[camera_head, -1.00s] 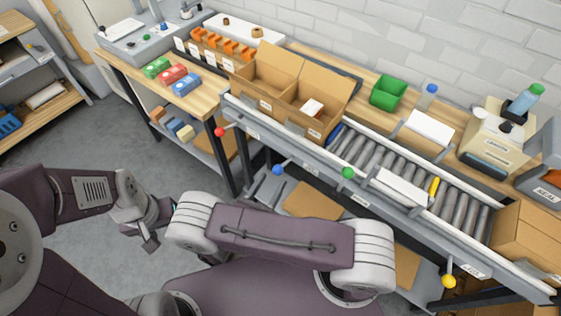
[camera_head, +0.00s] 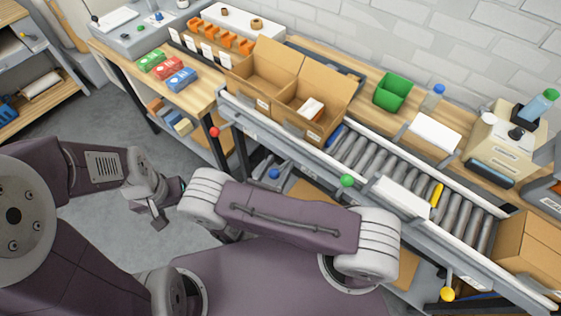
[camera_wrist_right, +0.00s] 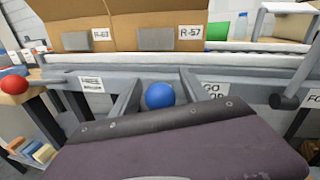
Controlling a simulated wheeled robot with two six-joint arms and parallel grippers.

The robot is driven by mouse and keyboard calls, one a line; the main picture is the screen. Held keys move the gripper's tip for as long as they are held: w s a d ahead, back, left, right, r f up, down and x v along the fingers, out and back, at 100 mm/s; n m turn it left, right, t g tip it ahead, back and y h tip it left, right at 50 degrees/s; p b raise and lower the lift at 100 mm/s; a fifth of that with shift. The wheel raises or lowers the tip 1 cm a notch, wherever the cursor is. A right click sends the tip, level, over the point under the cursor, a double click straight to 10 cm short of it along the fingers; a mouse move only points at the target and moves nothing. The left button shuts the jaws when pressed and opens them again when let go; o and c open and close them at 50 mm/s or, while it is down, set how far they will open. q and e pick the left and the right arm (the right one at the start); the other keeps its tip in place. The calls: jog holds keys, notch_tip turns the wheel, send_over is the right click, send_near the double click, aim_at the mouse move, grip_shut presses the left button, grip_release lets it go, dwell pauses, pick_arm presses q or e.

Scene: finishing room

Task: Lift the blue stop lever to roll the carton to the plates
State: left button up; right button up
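The blue stop lever's ball (camera_head: 274,174) hangs below the front rail of the roller conveyor (camera_head: 380,160). In the right wrist view the blue ball (camera_wrist_right: 159,95) sits between the two grey fingers of my right gripper (camera_wrist_right: 158,92). The fingers are spread, with gaps beside the ball. Two open cartons stand side by side at the conveyor's left end: the left carton (camera_head: 250,88) and the right carton (camera_head: 300,122), which has a pale item inside. My left gripper (camera_head: 163,208) is off the conveyor, over the floor; its jaws are unclear. I cannot tell which things are the plates.
Red (camera_head: 214,132), green (camera_head: 347,181) and yellow (camera_head: 447,294) lever balls line the front rail. Another carton (camera_head: 530,250) is at the right end. A green bin (camera_head: 392,92) and bottles stand behind.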

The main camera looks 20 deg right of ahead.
jog(key=shift+s+a, duration=0.1)
jog(key=shift+s, duration=0.05)
jog(key=c, duration=0.5)
grip_shut()
dwell(0.6)
